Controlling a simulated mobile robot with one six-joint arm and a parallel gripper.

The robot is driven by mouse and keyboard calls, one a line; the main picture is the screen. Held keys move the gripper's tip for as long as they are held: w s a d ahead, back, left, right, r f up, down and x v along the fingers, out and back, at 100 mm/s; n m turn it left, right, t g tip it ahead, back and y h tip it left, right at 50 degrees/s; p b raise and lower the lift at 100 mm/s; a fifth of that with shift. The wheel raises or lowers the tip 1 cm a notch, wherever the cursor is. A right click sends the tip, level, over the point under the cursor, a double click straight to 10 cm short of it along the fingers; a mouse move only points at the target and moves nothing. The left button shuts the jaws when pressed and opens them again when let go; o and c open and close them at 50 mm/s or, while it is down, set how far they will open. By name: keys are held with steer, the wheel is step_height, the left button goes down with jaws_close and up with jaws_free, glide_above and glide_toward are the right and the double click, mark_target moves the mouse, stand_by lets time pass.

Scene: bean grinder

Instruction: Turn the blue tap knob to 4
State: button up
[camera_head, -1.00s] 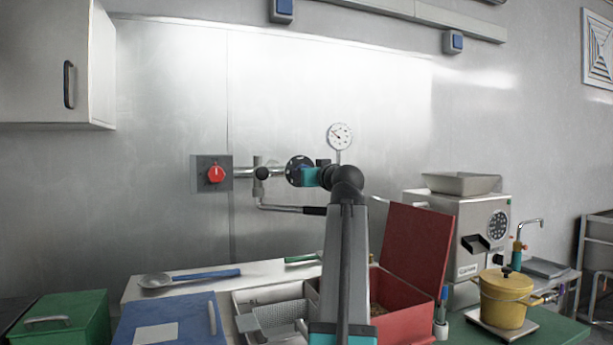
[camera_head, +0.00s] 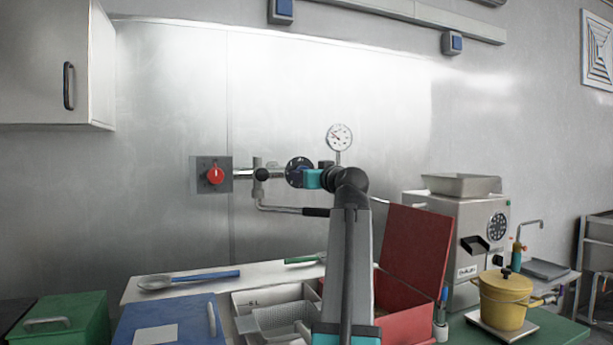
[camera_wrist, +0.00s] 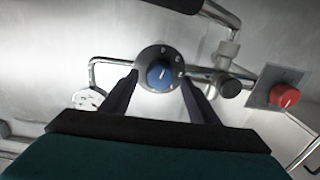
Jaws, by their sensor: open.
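The blue tap knob (camera_wrist: 160,76) sits at the middle of a round black dial (camera_wrist: 151,54) with pale marks. The mark the knob points to is too small to read. In the wrist view my gripper (camera_wrist: 159,84) is open, with one dark finger on each side of the blue knob; I cannot tell whether either touches it. In the head view the dial (camera_head: 293,167) is on the wall pipe, partly hidden behind my gripper (camera_head: 305,178), and the blue knob is hardly visible.
A red knob (camera_head: 215,174) on a grey plate is left of the dial. A black valve cap (camera_head: 261,174) and a spout with a black end (camera_head: 316,212) are close by. A gauge (camera_head: 340,137) stands above right. An open red box (camera_head: 416,252) is below.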

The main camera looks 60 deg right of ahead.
steer(key=v, duration=1.1)
steer(key=shift+s+a+p, duration=0.25)
steer(key=shift+s+p, duration=0.05)
